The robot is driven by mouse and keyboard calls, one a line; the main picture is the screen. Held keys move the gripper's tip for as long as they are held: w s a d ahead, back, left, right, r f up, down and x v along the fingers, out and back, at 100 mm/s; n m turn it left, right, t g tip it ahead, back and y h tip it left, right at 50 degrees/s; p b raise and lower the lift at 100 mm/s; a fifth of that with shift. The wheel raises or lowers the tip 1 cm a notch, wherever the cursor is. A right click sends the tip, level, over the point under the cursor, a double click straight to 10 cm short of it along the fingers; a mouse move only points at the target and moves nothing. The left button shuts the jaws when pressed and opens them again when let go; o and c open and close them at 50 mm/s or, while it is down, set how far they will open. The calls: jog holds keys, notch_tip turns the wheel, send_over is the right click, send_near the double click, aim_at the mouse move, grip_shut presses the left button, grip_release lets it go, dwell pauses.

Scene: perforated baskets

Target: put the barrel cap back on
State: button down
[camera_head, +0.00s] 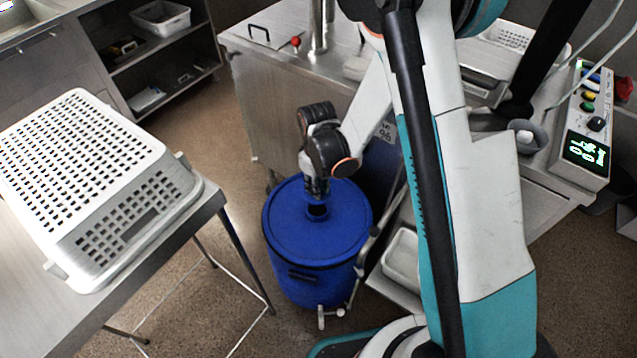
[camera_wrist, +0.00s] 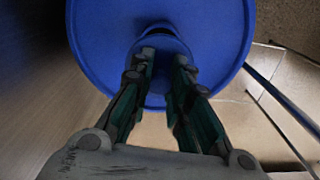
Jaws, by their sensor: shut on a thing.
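The blue barrel (camera_head: 318,285) stands upright on the floor, with a broad round blue top (camera_head: 285,222). My gripper (camera_head: 317,192) reaches down over the middle of this top. The gripper (camera_wrist: 163,75) is shut on the small blue barrel cap (camera_wrist: 160,46), which shows between and beyond its fingers in the wrist view. A dark round spot (camera_head: 317,211) shows in the barrel top just below the fingers. The fingers hide much of the cap, and I cannot tell whether it touches the barrel top or sits a little above it.
A white perforated basket (camera_head: 85,175) sits upside down on the steel table at left. A steel cabinet (camera_head: 290,100) stands behind the barrel. A control box with buttons (camera_head: 588,125) is at right. Open floor lies between the left table and the barrel.

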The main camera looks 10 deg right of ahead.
jog(key=shift+f+b, duration=2.05)
jog(key=shift+f, duration=1.05)
jog(key=shift+s+f, duration=0.1)
jog(key=c, duration=1.4)
grip_release()
jog(key=shift+c, duration=0.2)
jog(key=o, duration=0.5)
jog(key=shift+r+p, duration=1.9)
jog(key=shift+r, duration=1.65)
